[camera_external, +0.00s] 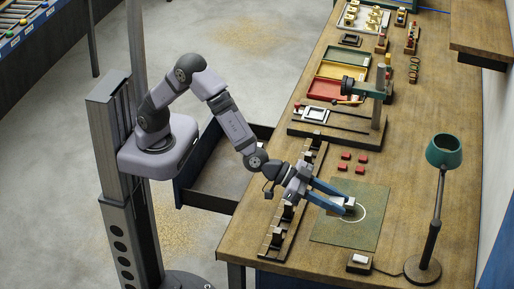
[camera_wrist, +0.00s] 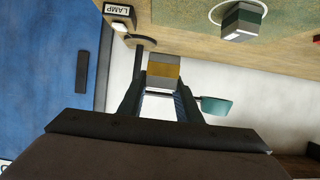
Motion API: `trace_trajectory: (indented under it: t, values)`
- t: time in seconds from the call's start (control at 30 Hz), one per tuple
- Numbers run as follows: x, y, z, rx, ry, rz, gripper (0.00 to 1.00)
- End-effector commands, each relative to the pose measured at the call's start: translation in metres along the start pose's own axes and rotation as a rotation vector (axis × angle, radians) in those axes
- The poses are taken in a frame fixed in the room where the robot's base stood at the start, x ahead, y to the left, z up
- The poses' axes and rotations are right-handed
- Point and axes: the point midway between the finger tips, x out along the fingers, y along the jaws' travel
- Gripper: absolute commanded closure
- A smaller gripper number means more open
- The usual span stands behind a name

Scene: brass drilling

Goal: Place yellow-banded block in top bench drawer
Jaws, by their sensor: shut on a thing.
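My gripper (camera_external: 338,207) is shut on the yellow-banded block (camera_wrist: 163,72), a grey block with a yellow band, held between the fingertips in the wrist view. In the external view the fingers reach over the green mat (camera_external: 325,228), near its white circle. A second block (camera_wrist: 240,22), grey with a dark band, stands in that circle in the wrist view. In the external view the blocks at the fingertips are hard to tell apart. A bench drawer (camera_external: 203,200) stands pulled open on the bench's left side, behind my arm. The part of its inside that shows looks empty.
A slotted rack (camera_external: 277,240) runs along the bench's left edge under my wrist. Several red pieces (camera_external: 346,169) lie behind the mat. A green lamp (camera_external: 436,205) stands at right, with its switch box (camera_external: 359,262) in front. A drill stand (camera_external: 379,100) stands farther back.

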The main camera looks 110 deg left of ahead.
Motion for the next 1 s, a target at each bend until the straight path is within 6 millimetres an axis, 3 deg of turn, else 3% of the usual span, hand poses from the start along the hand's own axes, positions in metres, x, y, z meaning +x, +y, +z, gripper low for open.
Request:
trace_trajectory:
  t: [0.27,0.47,0.63,0.8,1.0]
  values:
    - [-0.002,-0.011,0.003,-0.058,0.022,-0.114,1.0]
    - [-0.015,-0.036,0.019,-0.134,0.022,-0.298,1.0]
    - [-0.048,-0.072,0.04,-0.217,0.01,-0.512,1.0]
    - [-0.099,-0.125,0.062,-0.301,-0.002,-0.722,1.0]
    - [-0.145,-0.185,0.086,-0.379,-0.008,-0.91,1.0]
